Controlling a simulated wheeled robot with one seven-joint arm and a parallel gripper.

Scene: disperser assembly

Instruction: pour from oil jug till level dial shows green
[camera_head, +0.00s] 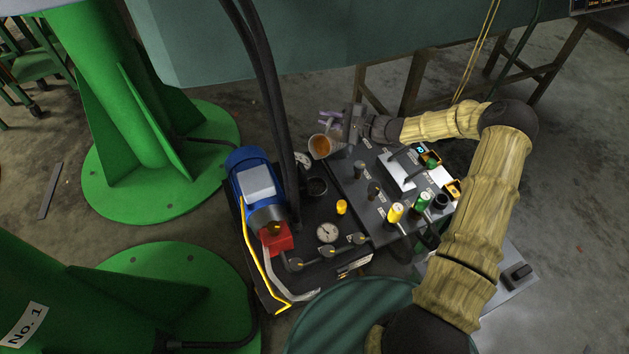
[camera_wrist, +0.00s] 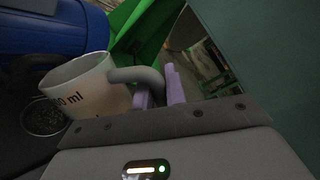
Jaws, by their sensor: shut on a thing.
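The oil jug (camera_head: 319,147) is a pale cup with amber oil visible inside, held above the dark machine unit in the head view. In the wrist view the jug (camera_wrist: 85,88) shows "00 ml" lettering and a grey handle. My gripper (camera_head: 332,118) has purple fingers, shut on that handle; they also show in the wrist view (camera_wrist: 158,90). A round opening with a mesh-like inside (camera_head: 317,187) lies just below the jug; it also shows in the wrist view (camera_wrist: 44,116). No pouring stream is visible.
A blue motor (camera_head: 258,183) stands left of the opening, with black hoses (camera_head: 270,85) rising close to the jug. A yellow cap (camera_head: 341,207) and a round gauge (camera_head: 327,232) sit nearer the front. A control panel (camera_head: 385,190) with knobs lies under my arm.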

